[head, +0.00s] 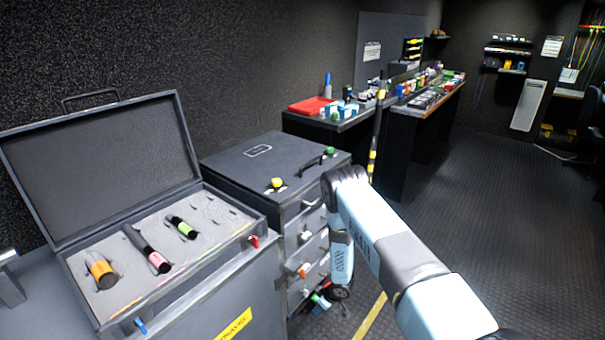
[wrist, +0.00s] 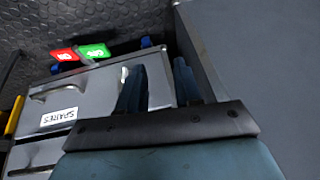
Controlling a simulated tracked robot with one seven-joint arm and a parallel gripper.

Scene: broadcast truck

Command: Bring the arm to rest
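My arm (head: 385,240) reaches forward from the lower right in the head view and bends down beside the drawer cabinet (head: 230,162). Its lower end hangs in front of the drawers, and my fingers are not clear there. In the wrist view my gripper (wrist: 158,80) has its two dark blue fingers apart, with nothing seen between them. Behind the fingers is a grey drawer front with a white "SPARES" label (wrist: 59,117). A red tag (wrist: 64,55) and a green tag (wrist: 94,51) show beyond it.
An open case (head: 100,172) with several coloured cylinders in foam stands at left. A yellow and a green knob sit on the cabinet top. A striped post (head: 373,155) and a cluttered bench (head: 418,112) stand behind. The floor (head: 480,210) at right is clear.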

